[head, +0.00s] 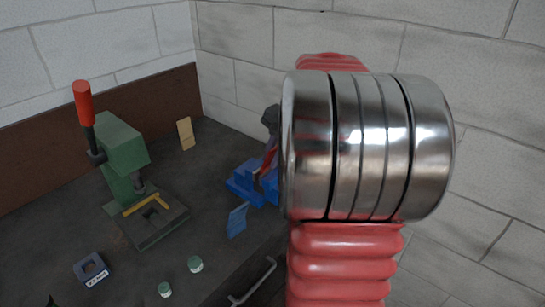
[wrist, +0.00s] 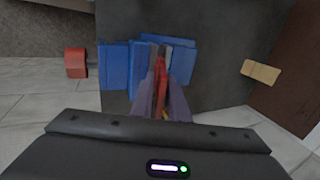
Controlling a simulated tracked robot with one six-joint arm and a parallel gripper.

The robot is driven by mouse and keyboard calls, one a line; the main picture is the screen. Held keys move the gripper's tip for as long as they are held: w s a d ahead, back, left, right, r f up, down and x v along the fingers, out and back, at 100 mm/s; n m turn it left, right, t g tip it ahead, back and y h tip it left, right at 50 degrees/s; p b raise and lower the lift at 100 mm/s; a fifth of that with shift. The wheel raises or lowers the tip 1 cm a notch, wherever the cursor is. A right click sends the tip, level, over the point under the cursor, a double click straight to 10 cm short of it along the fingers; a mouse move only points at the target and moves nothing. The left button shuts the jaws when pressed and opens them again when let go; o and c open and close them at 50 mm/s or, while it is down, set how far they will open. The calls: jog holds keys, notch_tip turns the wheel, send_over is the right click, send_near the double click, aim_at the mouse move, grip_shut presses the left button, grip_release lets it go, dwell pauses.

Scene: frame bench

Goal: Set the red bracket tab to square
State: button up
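The red bracket tab (head: 268,160) stands at the blue fixture (head: 244,186), partly hidden behind my arm in the head view. In the wrist view the red tab (wrist: 160,85) is a narrow upright strip, with blue blocks (wrist: 114,66) of the fixture beside it. My gripper (wrist: 163,88) reaches down to the tab, with one greyish-purple finger on each side of it. Little or no gap shows, and I cannot tell whether the fingers press on it. The tab's angle to its base is not clear. In the head view my gripper is mostly hidden.
A green press (head: 122,160) with a red handle stands at left. A yellow L-shaped piece (head: 147,203) lies on its base. A tan block (head: 186,133), a blue plate (head: 237,220), a blue-grey square part (head: 91,268) and two small green-topped pieces (head: 195,264) are on the dark bench (head: 205,205).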

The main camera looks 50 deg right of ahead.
jog(key=shift+f, duration=0.15)
grip_shut()
